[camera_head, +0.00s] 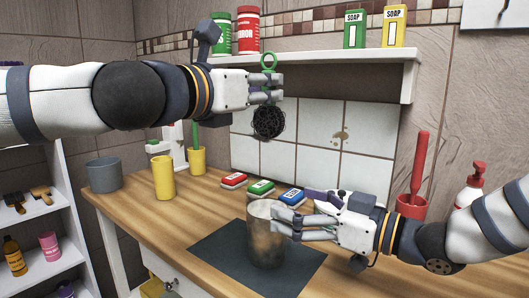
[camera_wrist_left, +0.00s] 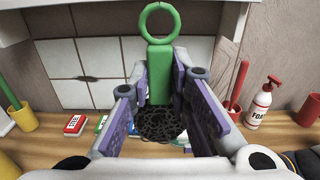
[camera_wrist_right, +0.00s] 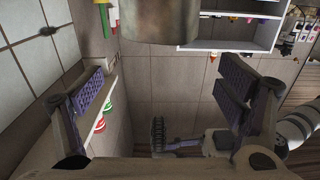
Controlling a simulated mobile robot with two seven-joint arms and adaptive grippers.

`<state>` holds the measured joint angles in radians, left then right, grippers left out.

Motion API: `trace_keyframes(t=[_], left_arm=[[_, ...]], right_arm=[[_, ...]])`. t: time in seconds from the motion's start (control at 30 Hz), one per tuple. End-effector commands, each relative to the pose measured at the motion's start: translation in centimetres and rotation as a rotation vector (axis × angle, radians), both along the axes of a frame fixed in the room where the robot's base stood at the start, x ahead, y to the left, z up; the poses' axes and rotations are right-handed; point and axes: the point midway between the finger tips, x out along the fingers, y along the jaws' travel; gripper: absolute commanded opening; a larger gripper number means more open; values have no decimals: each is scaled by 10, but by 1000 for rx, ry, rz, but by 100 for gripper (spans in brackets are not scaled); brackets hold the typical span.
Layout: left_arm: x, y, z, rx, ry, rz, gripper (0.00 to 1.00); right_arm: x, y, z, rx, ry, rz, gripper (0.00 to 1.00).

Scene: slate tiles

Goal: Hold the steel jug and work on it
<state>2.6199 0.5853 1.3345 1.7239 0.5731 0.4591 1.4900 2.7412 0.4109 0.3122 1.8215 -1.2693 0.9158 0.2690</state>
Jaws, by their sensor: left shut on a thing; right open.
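The steel jug (camera_head: 264,248), with brownish stains on its side, stands upright on a dark mat (camera_head: 217,250) on the wooden counter. My right gripper (camera_head: 288,222) is open at the jug's right side, its fingers overlapping the jug in the head view. In the right wrist view the jug (camera_wrist_right: 160,20) shows at the top, between the spread fingers (camera_wrist_right: 160,88); contact cannot be told. My left gripper (camera_head: 268,90) is shut on the green handle of a scrubber (camera_wrist_left: 159,75). Its black wire ball (camera_head: 269,121) hangs in the air above the counter, away from the jug.
Red, green and blue sponges (camera_head: 261,187) lie behind the mat. A yellow cup (camera_head: 163,177) and a grey pot (camera_head: 104,174) stand at left. A red holder (camera_head: 412,207) with a brush and a soap bottle (camera_head: 470,188) stand at right. A shelf (camera_head: 330,59) hangs above.

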Motion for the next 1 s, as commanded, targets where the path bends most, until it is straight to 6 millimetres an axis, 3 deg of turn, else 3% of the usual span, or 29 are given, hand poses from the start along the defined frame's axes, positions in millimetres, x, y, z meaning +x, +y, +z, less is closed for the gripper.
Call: trace_keyframes(t=[0.2, 0.3, 0.5, 0.9, 1.0], left_arm=[[0, 0, 0, 0, 1, 1, 0], [0, 1, 0, 0, 1, 2, 0], [0, 1, -1, 0, 1, 2, 0], [0, 1, 0, 0, 1, 2, 0], [0, 1, 0, 0, 1, 2, 0]], right_arm=[[0, 0, -60, 0, 6, -1, 88], [15, 23, -57, -1, -2, 4, 88], [37, 52, -56, -2, -1, 2, 88], [44, 61, -55, 0, 0, 0, 88], [44, 61, -55, 0, 0, 0, 65]])
